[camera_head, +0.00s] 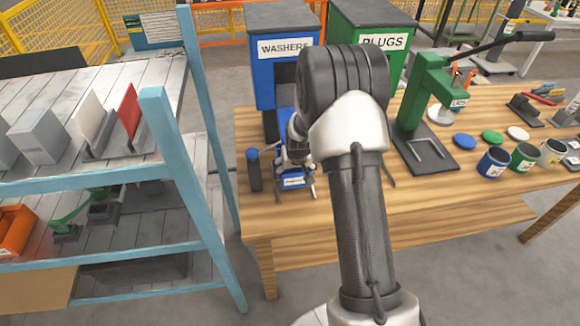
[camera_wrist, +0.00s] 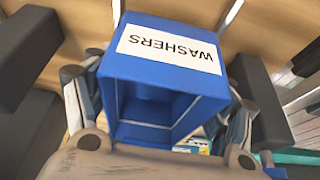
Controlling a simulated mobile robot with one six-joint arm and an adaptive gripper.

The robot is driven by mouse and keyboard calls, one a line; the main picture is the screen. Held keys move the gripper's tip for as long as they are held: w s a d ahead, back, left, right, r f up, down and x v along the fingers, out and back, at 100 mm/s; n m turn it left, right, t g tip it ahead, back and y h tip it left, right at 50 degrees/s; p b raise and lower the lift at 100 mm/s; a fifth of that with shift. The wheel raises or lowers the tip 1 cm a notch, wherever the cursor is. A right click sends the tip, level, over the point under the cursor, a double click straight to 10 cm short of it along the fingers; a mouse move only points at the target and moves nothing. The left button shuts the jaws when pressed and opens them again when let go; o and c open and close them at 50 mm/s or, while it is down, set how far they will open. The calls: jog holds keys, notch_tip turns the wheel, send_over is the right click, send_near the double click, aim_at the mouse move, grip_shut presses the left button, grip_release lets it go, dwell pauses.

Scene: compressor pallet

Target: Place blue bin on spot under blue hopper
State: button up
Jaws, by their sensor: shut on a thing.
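The blue bin (camera_wrist: 168,85), with a white WASHERS label, sits between the fingers of my gripper (camera_wrist: 158,112) in the wrist view. The fingers are shut on its two sides, and its hollow inside faces the camera. In the head view my gripper (camera_head: 295,183) is low over the left front of the wooden bench, with the small labelled bin (camera_head: 293,182) between its fingers. The blue hopper (camera_head: 268,78), marked WASHERS, stands just behind it. My arm hides part of the hopper's lower right and the spot beneath. I cannot tell whether the bin touches the bench.
A dark cylinder with a blue top (camera_head: 254,170) stands left of my gripper. The green PLUGS hopper (camera_head: 378,28) and a green press (camera_head: 425,105) stand to the right. Several small cans (camera_head: 493,162) are farther right. A blue-framed shelf (camera_head: 190,180) stands close on the left.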

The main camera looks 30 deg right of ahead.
jog(key=f+b, duration=0.1)
jog(key=s+f+b, duration=0.1)
jog(key=f, duration=0.1)
jog(key=shift+a+f, duration=0.1)
jog(key=shift+w+f, duration=0.1)
jog(key=shift+w, duration=0.05)
jog(key=shift+r, duration=0.2)
jog(key=shift+f, duration=0.15)
jog(key=shift+f, duration=0.2)
jog(key=o, duration=1.1)
jog(key=shift+r, duration=0.1)
